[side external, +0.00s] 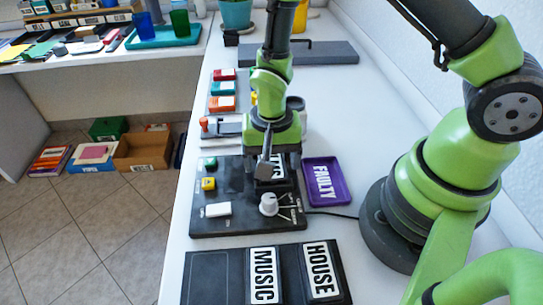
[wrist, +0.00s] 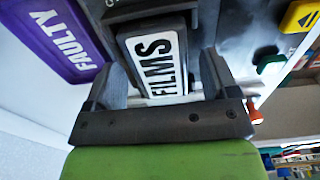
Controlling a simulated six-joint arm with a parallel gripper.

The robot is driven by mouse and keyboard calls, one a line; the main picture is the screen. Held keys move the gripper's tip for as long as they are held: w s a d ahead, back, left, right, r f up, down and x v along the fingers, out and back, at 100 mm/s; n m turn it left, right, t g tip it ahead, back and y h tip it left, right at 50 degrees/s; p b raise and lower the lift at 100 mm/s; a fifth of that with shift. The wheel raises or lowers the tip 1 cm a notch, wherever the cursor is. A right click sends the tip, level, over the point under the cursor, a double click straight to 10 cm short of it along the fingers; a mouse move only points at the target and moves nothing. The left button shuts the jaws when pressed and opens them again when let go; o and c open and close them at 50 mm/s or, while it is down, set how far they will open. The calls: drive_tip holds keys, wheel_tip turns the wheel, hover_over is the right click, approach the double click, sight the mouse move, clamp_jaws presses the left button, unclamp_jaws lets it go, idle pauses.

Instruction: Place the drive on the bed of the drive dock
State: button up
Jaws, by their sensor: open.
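A black drive with a white FILMS label (wrist: 155,62) lies between the open fingers of my gripper (wrist: 161,75) in the wrist view. In the side external view my gripper (side external: 267,168) points down over the same drive (side external: 278,172), hiding most of it and part of its label. The drive is at the far right part of the black drive dock (side external: 235,222), which has a green button, a yellow button, a white button and a white knob. The dock's bed is mostly hidden under the drive and gripper. I cannot tell whether the fingers touch the drive.
A purple FAULTY tray (side external: 343,190) lies right of the dock and shows in the wrist view (wrist: 45,35). Drives labelled MUSIC (side external: 263,275) and HOUSE (side external: 321,271) lie in a black shelf (side external: 212,280) in front. Coloured blocks (side external: 222,103) stand behind the dock.

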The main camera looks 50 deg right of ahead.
drive_tip(key=s+d+r+n+t+y, duration=0.1)
drive_tip(key=s+r+t, duration=0.1)
drive_tip(key=r, duration=0.9)
drive_tip(key=s+d+r+n+t, duration=0.1)
drive_tip(key=s+r, duration=0.1)
drive_tip(key=r, duration=0.9)
drive_tip(key=s+d+r+n+t+y, duration=0.1)
drive_tip(key=s+r+n+t, duration=0.2)
drive_tip(key=s+r, duration=0.3)
drive_tip(key=shift+s+d+r+t, duration=0.15)
drive_tip(key=shift+s+d+t, duration=0.15)
drive_tip(key=shift+s+t, duration=0.5)
